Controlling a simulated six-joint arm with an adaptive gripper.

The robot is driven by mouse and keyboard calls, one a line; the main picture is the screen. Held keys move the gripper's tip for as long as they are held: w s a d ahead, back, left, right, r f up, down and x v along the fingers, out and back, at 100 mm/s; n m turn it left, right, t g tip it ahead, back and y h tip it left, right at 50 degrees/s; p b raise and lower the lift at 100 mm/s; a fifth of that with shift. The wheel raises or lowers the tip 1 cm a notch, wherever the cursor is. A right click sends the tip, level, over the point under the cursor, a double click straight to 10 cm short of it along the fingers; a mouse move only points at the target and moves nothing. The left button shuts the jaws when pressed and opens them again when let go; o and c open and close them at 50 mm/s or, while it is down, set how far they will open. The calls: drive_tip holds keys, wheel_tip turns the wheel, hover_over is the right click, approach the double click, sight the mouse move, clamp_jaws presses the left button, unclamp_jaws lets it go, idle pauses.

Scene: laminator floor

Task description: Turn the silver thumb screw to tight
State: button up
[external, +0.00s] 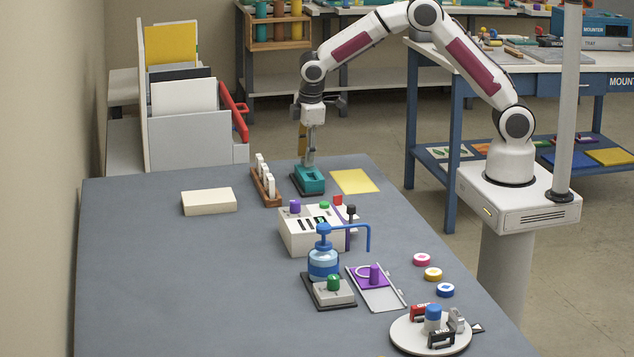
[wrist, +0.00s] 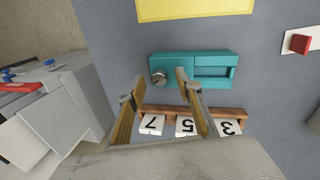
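The silver thumb screw (wrist: 158,78) is a small round knob on the left end of a teal block (wrist: 214,58) in the wrist view. The block (external: 313,186) also shows near the far end of the grey table in the external view, where the screw is hidden behind my gripper. My gripper (external: 309,163) points straight down over the block. In the wrist view my gripper (wrist: 160,77) is open, with one fingertip left and one right of the screw. I cannot tell whether the fingers touch it. No tight mark is readable.
A wooden rack (wrist: 192,109) with numbered white tags stands close beside the block. A yellow sheet (external: 354,181) lies on its other side. A white box with colored knobs (external: 310,240) stands nearer the camera. The table's left part is mostly clear apart from a cream block (external: 209,202).

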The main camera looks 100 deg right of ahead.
drive_tip(key=shift+s+n+t, duration=0.1)
drive_tip(key=shift+n+t, duration=0.4)
drive_tip(key=shift+n, duration=1.5)
drive_tip(key=shift+s+d+n+y, duration=0.15)
drive_tip(key=shift+n+y, duration=0.25)
drive_tip(key=shift+n, duration=1.4)
wheel_tip(320, 180, up, 8)
drive_tip(key=s+a, duration=0.1)
drive_tip(key=s+a+r+m, duration=0.3)
drive_tip(key=s+a+m, duration=0.2)
drive_tip(key=s, duration=0.5)
drive_tip(key=s+a+r+m+t+y, duration=0.1)
drive_tip(key=s+a+r+m, duration=0.2)
drive_tip(key=s+a, duration=0.7)
drive_tip(key=shift+s+a+r+m, duration=0.2)
drive_tip(key=shift+s+m, duration=0.5)
drive_tip(key=shift+m, duration=0.3)
drive_tip(key=shift+d, duration=0.2)
